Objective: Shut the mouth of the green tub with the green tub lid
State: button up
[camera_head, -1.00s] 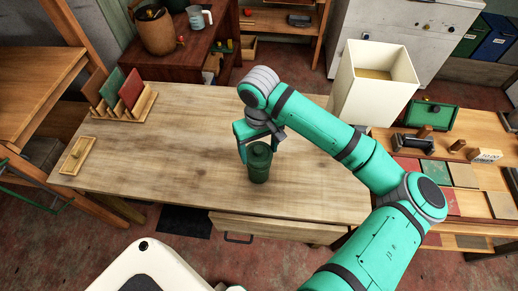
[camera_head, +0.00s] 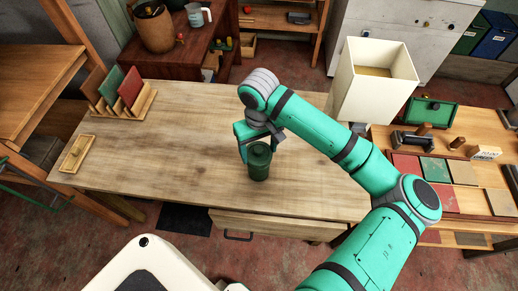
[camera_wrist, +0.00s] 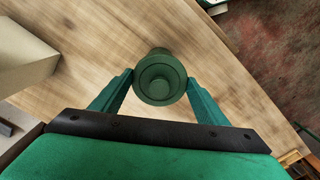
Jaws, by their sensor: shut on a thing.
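The green tub (camera_head: 259,173) stands upright on the wooden table, right of its middle. The round green tub lid (camera_head: 258,150) is at the tub's mouth, in line with it from above. In the wrist view the lid (camera_wrist: 160,84) shows its stepped round top, with part of the tub (camera_wrist: 157,53) behind it. My gripper (camera_head: 257,152) is over the tub, its fingers on either side of the lid. It is shut on the lid, as the wrist view also shows (camera_wrist: 159,79). The seam between lid and tub is too small to judge for a gap.
A rack of coloured boards (camera_head: 118,99) stands at the table's back left, and a small wooden tray (camera_head: 77,153) lies at the left end. A tall cream bin (camera_head: 350,92) stands behind my arm. A drawer (camera_head: 280,228) juts out in front.

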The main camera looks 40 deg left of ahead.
jog(key=shift+f, duration=0.3)
jog(key=o, duration=1.3)
jog(key=shift+c, duration=0.2)
notch_tip(320, 180, up, 15)
jog(key=shift+f, duration=0.15)
jog(key=shift+w, duration=0.1)
